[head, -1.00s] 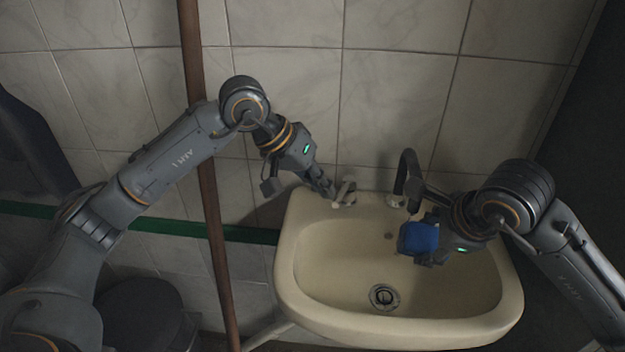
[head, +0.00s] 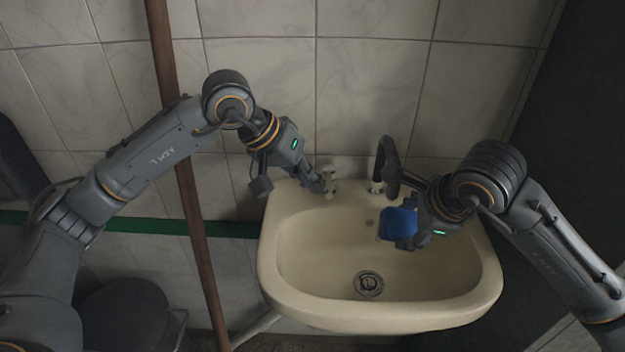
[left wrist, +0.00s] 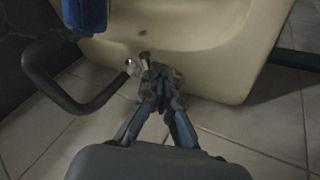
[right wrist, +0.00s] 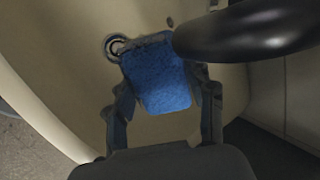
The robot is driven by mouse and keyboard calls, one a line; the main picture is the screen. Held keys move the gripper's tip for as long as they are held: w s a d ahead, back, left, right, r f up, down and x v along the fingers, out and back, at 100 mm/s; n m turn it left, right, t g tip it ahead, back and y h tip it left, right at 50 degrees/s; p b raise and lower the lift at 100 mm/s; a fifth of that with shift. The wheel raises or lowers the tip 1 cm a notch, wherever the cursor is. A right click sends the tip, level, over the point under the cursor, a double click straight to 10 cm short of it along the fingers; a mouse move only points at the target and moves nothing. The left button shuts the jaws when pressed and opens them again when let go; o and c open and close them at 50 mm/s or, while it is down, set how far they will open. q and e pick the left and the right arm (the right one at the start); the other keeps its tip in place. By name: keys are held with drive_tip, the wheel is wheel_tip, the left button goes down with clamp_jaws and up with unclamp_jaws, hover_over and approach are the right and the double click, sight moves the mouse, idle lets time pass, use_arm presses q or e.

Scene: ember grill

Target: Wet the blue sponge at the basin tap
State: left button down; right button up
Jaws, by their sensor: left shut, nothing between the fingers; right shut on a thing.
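The blue sponge (head: 398,224) is held over the basin (head: 290,300), below the dark curved tap spout (head: 388,160). My right gripper (head: 408,230) is shut on the sponge; the right wrist view shows the sponge (right wrist: 157,82) between its fingers, with the spout (right wrist: 245,32) close above. My left gripper (head: 326,187) is shut and empty at the small pale tap handle (head: 332,177) on the basin's back rim. In the left wrist view its closed fingertips (left wrist: 157,82) are at the handle (left wrist: 146,62); contact is unclear. No water stream is visible.
The drain (head: 368,284) lies in the basin floor, which is clear. A brown pipe (head: 190,200) runs down the tiled wall left of the basin. A dark round bin-like object (head: 125,312) stands at lower left.

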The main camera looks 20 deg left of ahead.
use_arm(q)
drive_tip(key=a, duration=0.1)
drive_tip(key=a+r, duration=0.1)
drive_tip(key=s+a, duration=0.1)
drive_tip(key=a, duration=0.1)
drive_tip(key=shift+s+r, duration=0.1)
drive_tip(key=shift+r, duration=0.05)
drive_tip(key=s+d+v, duration=0.1)
drive_tip(key=v, duration=0.8)
drive_tip(key=shift+s, duration=0.2)
drive_tip(key=shift+d+r, duration=0.15)
